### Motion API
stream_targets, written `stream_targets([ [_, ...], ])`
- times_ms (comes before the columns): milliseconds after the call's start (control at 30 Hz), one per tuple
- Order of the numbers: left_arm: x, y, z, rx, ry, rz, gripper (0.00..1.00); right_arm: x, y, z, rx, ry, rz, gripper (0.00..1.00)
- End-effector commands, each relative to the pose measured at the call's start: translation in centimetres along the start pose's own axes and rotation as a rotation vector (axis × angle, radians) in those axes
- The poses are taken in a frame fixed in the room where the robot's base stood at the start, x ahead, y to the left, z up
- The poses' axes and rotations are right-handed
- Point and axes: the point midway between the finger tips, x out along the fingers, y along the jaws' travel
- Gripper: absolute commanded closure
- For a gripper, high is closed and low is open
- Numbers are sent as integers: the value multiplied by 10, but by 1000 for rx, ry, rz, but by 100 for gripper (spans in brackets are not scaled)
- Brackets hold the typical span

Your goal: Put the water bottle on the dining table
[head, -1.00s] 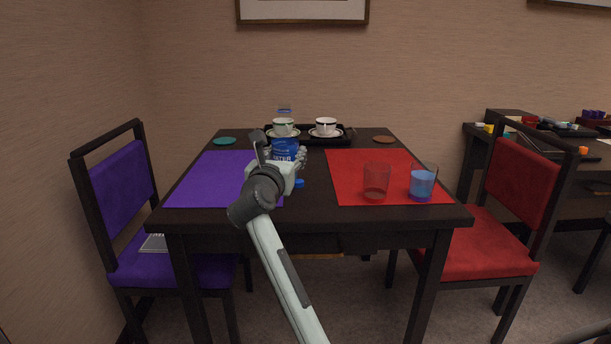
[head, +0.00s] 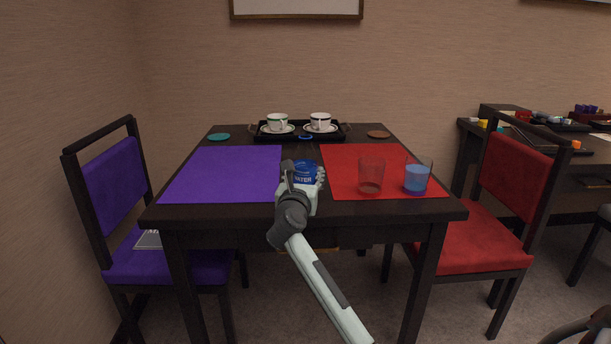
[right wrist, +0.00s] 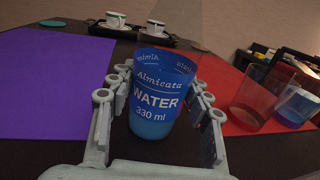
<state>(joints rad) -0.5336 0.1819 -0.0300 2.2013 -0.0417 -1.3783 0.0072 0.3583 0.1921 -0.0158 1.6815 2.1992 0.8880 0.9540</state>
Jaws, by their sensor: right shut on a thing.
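The water bottle is clear, with a blue label (head: 304,170) reading WATER and a blue ring at its top (head: 305,137). It is upright at the dining table (head: 300,212), in the dark gap between the two placemats. My right gripper (head: 304,181) is shut on it, with fingers on either side. In the right wrist view the bottle (right wrist: 155,100) stands between the fingers, its label facing the camera. The bottle's base is hidden in the head view, so I cannot tell whether it touches the tabletop. My left gripper is not in view.
A purple placemat (head: 225,172) lies left and a red placemat (head: 340,160) right. Two glasses, one reddish (head: 371,176) and one blue (head: 417,178), stand on the red mat. A dark tray (head: 258,133) with two cups is behind. Chairs flank the table.

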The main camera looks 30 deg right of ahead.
Motion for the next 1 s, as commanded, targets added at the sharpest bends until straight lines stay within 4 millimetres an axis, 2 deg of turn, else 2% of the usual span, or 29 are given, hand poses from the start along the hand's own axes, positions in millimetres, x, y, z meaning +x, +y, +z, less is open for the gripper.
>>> stream_targets([
  [233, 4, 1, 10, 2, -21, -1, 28, 0, 0, -3, 1, -1, 0, 93],
  [267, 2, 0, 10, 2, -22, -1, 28, 0, 0, -3, 1, 0, 0, 48],
  [400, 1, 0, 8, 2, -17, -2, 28, 0, 0, -3, 0, 1, 0, 31],
  [800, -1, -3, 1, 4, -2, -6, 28, -2, 0, 1, 0, 0, 1, 30],
  [1000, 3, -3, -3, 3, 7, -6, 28, -37, 1, -2, 4, 4, 3, 30],
])
